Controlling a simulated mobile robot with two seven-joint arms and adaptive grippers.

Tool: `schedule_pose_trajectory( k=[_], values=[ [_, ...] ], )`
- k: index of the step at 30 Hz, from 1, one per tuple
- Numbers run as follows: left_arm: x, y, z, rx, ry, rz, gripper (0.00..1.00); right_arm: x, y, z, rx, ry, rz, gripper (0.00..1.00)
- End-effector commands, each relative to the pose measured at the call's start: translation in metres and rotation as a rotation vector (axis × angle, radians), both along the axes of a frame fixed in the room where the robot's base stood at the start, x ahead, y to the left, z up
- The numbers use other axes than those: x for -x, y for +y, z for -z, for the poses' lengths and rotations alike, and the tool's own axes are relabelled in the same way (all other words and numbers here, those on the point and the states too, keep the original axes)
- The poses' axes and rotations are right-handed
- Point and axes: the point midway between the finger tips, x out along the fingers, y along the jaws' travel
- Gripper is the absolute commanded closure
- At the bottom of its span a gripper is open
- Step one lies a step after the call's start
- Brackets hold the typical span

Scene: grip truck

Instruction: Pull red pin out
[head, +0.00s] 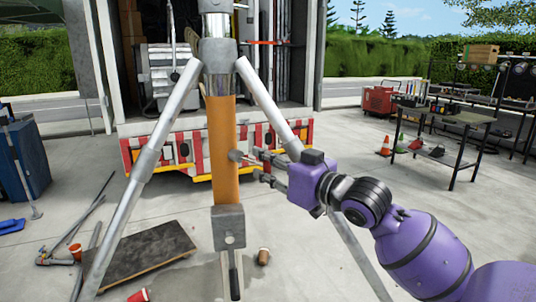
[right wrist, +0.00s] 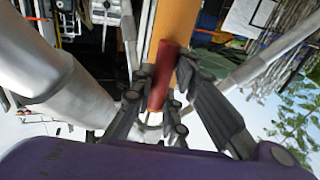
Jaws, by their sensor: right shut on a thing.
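The red pin (right wrist: 164,75) shows in the right wrist view, with its far end against the orange tube (right wrist: 178,25). In the head view the orange tube (head: 222,150) is the upright middle column of a metal tripod stand. My right gripper (head: 258,167) reaches in from the right beside the tube. In the right wrist view my right gripper (right wrist: 158,100) has its fingers on both sides of the pin, shut on it. I cannot make out the red of the pin in the head view. My left gripper is not in view.
The stand's silver legs (head: 150,160) spread to both sides of the tube. A truck with a red-and-white striped bumper (head: 190,150) stands behind. A dark board (head: 140,250), cups and metal poles lie on the floor at left. A black table (head: 445,118) stands at right.

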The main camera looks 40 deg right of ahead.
Motion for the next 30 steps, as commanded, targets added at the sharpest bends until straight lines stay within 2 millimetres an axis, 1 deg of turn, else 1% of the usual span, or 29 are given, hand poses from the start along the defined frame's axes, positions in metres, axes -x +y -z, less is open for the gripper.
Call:
schedule_pose_trajectory(
  k=[1,6,7,11,12,20,23,26,30],
  values=[
    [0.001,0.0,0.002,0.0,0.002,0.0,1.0,0.0,0.0,0.007,-0.002,0.014,0.001,1.0],
    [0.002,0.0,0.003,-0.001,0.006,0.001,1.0,0.0,0.0,0.008,-0.001,0.014,0.001,1.0],
    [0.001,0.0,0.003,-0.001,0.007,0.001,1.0,0.0,0.0,0.008,-0.001,0.014,0.0,0.84],
    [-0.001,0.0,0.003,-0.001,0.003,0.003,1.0,0.0,0.0,0.006,-0.001,0.01,0.0,0.67],
    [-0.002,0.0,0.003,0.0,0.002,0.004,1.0,0.0,0.0,0.005,-0.001,0.008,0.0,0.66],
    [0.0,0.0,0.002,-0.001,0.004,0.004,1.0,0.0,0.0,0.002,0.0,0.002,-0.001,0.66],
    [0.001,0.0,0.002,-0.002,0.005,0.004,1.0,0.004,-0.001,0.002,0.0,0.002,0.0,0.66],
    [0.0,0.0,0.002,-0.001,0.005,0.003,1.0,0.015,-0.002,0.002,0.0,0.003,0.0,0.66],
    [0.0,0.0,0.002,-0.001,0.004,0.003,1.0,0.04,-0.006,0.003,0.0,0.005,0.002,0.66]
  ],
)
